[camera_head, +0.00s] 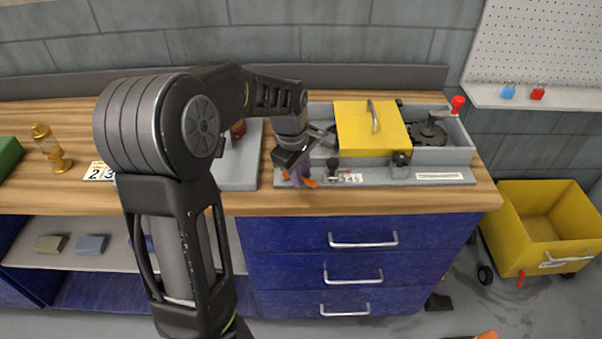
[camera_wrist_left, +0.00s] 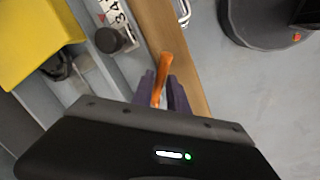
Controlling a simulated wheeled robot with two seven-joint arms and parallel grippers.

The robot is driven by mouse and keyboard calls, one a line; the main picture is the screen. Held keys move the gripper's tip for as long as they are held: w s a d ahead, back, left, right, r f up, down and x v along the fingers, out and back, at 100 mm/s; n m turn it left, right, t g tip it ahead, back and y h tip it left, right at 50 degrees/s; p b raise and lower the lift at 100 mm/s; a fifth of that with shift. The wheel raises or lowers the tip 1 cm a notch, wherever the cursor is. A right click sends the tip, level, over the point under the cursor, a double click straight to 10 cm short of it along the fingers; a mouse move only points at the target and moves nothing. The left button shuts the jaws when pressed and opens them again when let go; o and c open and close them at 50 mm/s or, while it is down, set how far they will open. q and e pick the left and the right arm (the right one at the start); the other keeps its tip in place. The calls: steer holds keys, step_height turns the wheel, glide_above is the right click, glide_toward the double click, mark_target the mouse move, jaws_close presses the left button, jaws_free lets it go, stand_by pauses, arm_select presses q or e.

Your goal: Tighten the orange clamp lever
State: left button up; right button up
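The orange clamp lever (camera_wrist_left: 166,68) sticks out between the two dark purple fingers of my left gripper (camera_wrist_left: 162,92) in the left wrist view. The fingers stand close together with the lever between them and appear shut on it. In the head view my left gripper (camera_head: 299,172) reaches down to the front left corner of the grey machine (camera_head: 440,157), and small orange parts of the lever (camera_head: 310,183) show beside the fingers. The lever's base is hidden by the gripper. My right gripper is in neither view.
A yellow cover (camera_head: 362,138) with a handle sits on the machine. A black knob (camera_head: 333,164) and a number plate (camera_head: 349,178) are just right of the gripper. A red knob (camera_head: 457,103) stands at the far right. Blue drawers (camera_head: 360,260) lie below the wooden table edge.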

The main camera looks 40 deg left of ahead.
arm_select(q)
jaws_close()
stand_by(1.0)
